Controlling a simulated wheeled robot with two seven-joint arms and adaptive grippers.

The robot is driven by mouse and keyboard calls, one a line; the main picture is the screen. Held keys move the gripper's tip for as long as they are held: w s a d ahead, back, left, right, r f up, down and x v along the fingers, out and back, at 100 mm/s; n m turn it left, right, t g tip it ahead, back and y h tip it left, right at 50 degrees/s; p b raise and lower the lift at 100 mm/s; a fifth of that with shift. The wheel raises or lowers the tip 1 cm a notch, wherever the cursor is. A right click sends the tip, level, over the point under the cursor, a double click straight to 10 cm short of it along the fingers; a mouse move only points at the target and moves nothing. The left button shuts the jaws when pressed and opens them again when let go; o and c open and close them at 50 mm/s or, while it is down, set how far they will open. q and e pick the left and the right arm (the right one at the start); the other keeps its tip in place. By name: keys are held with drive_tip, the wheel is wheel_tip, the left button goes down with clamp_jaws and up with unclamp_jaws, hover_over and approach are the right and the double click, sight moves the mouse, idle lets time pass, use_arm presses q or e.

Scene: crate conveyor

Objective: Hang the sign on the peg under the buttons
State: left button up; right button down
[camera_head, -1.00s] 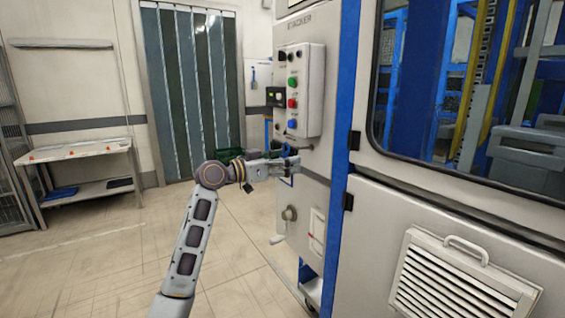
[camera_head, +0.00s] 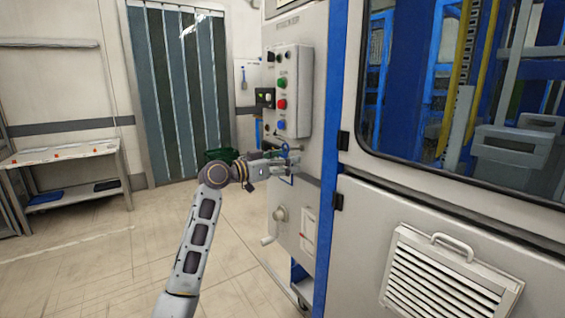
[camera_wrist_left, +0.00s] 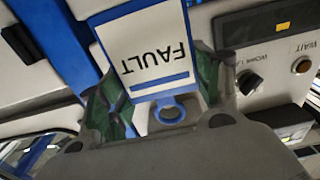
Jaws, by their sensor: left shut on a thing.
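My left gripper (camera_head: 290,164) is shut on the sign, just below the button box (camera_head: 293,90) and close to the machine's front. In the left wrist view the sign (camera_wrist_left: 152,52) is a white plate with a blue edge, reading FAULT upside down, with a blue ring at its lower end. It sits between the green-padded fingers of my left gripper (camera_wrist_left: 160,88). In the head view only small blue bits show around the fingers, and I cannot tell the sign from the peg there. The peg is not clearly visible. My right gripper is out of view.
The box carries green (camera_head: 282,83), red (camera_head: 281,104) and blue (camera_head: 280,125) buttons. A round handle (camera_head: 280,214) is on the machine below the gripper. A vented panel (camera_head: 450,277) is at the right. A bench (camera_head: 60,153) stands far left; the floor between is clear.

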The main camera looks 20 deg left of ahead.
use_arm(q)
drive_tip(key=shift+w+d+f, duration=0.25)
drive_tip(key=shift+w+d, duration=0.2)
drive_tip(key=shift+w, duration=0.1)
drive_tip(key=shift+w+d+f, duration=0.25)
drive_tip(key=shift+w+d, duration=0.2)
drive_tip(key=shift+w, duration=0.1)
drive_tip(key=shift+w+f, duration=0.1)
idle(0.5)
drive_tip(key=o, duration=1.1)
drive_tip(key=shift+c, duration=0.2)
drive_tip(key=v, duration=1.2)
